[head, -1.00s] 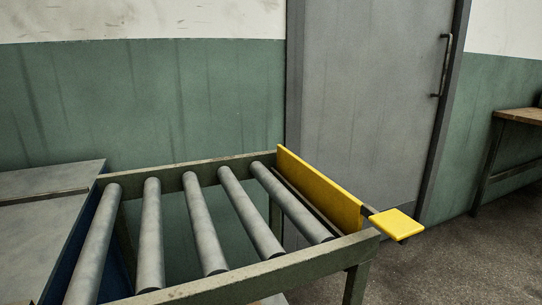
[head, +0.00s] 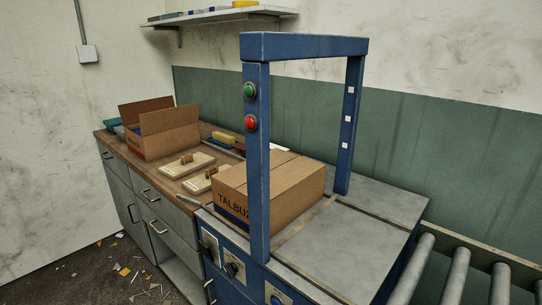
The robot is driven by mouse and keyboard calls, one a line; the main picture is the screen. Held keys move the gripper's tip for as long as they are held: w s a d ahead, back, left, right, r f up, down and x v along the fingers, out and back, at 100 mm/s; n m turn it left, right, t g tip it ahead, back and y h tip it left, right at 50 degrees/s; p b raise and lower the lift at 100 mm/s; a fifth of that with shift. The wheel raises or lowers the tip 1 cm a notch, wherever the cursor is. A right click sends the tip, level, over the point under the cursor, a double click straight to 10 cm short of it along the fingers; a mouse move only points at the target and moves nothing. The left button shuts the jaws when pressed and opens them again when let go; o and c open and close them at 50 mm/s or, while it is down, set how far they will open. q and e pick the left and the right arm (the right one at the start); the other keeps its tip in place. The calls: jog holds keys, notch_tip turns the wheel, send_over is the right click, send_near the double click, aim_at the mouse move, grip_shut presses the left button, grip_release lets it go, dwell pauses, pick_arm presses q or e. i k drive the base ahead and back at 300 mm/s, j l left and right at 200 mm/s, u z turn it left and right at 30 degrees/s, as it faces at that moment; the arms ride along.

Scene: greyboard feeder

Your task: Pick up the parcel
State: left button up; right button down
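The parcel (head: 285,184) is a closed brown cardboard box with dark lettering reading "TALBU" on its front face. It sits on the grey top of a blue strapping machine (head: 305,240), partly under the machine's blue arch (head: 257,160). The arch's near post hides part of the box. Neither of my grippers shows in the head view, so I cannot see their state.
An open cardboard box (head: 165,138) stands on the wooden bench (head: 117,147) at the left, with two cream blocks (head: 187,166) near it. Rollers (head: 455,277) adjoin the machine at the right. Scraps litter the floor. A wall shelf (head: 220,14) hangs above.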

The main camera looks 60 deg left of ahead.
aim_at(189, 164)
jog(key=u, duration=2.35)
